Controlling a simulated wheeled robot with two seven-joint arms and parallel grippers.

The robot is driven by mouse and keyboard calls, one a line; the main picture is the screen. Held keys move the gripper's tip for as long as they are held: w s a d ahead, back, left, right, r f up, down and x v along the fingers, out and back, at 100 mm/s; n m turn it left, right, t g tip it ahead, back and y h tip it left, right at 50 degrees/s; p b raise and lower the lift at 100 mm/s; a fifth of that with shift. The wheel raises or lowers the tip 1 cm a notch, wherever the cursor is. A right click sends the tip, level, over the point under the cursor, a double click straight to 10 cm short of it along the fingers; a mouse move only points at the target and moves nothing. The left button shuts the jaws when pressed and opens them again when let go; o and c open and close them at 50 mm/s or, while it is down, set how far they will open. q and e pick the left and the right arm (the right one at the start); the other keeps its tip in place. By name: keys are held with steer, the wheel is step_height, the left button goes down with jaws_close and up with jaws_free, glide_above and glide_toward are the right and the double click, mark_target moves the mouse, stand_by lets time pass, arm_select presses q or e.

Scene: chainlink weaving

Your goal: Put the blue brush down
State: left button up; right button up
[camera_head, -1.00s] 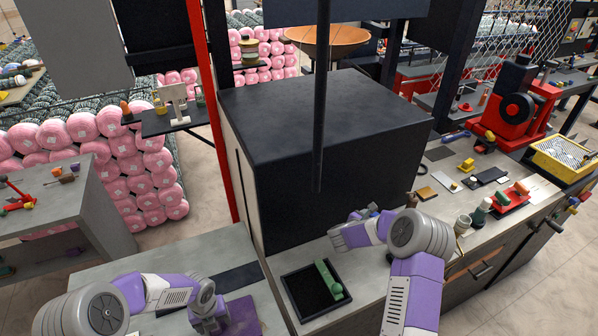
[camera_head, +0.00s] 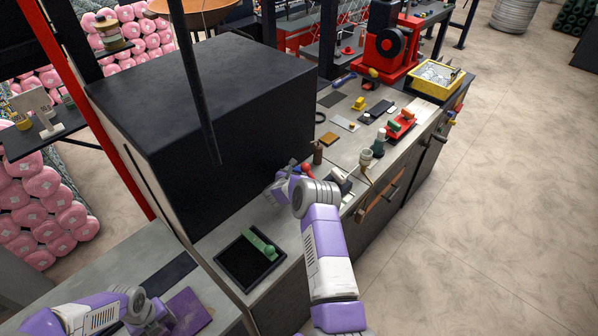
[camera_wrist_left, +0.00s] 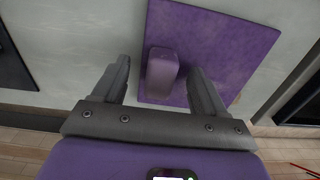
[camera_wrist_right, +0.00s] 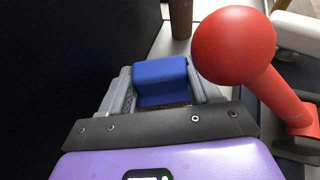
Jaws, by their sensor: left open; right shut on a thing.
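The blue brush (camera_wrist_right: 160,75) sits between the fingers of my right gripper (camera_wrist_right: 158,88), with a strip of tan bristles under its blue body. In the head view my right gripper (camera_head: 281,188) is beside the black box on the grey counter, and the brush is not clear there. From these views I cannot tell whether the brush touches the counter. My left gripper (camera_wrist_left: 160,75) is open and empty, its fingers either side of a purple block (camera_wrist_left: 162,72) on a purple mat (camera_wrist_left: 230,45). The mat also shows in the head view (camera_head: 190,312).
A red ball-topped lever (camera_wrist_right: 235,45) stands close right of my right gripper. A brown upright handle (camera_head: 317,153) is behind it. A black tray (camera_head: 225,268) holding a green brush (camera_head: 260,244) lies in front. The large black box (camera_head: 200,110) walls off the left.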

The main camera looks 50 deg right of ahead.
mark_target(299, 171)
steer(key=shift+w+d+f, duration=0.3)
steer(key=shift+d+f, duration=0.25)
steer(key=shift+d, duration=0.15)
steer(key=shift+w+d+f, duration=0.25)
steer(key=shift+d+f, duration=0.3)
steer(key=shift+d, duration=0.15)
steer(key=shift+f, duration=0.1)
steer(key=o, duration=0.9)
steer(key=shift+f, duration=0.1)
steer(key=shift+r, duration=0.25)
steer(key=v, duration=1.2)
